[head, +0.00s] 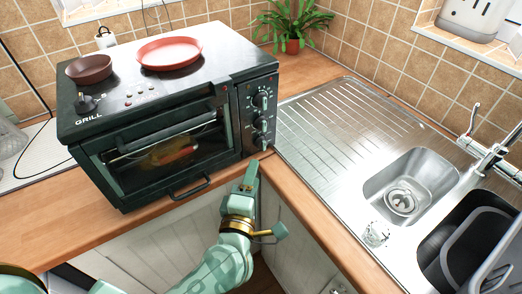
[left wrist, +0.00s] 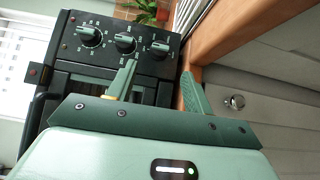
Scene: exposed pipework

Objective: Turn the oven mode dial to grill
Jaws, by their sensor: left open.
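The black oven (head: 160,105) stands on the wooden counter. Its right front panel has three round dark dials: top (head: 261,100), middle (head: 261,123) and bottom (head: 261,142). In the left wrist view the panel lies sideways, with dials at left (left wrist: 89,37), middle (left wrist: 125,42) and right (left wrist: 160,48). Their small markings are unreadable, so I cannot tell which one sets the mode. My left gripper (head: 251,170) is open and empty, just below and in front of the bottom dial. Its fingers (left wrist: 160,72) are apart, short of the panel. My right gripper is not in view.
A red plate (head: 170,53) and a brown bowl (head: 89,68) sit on the oven top. A metal sink (head: 411,186) with draining board lies to the right. A potted plant (head: 292,25) stands behind.

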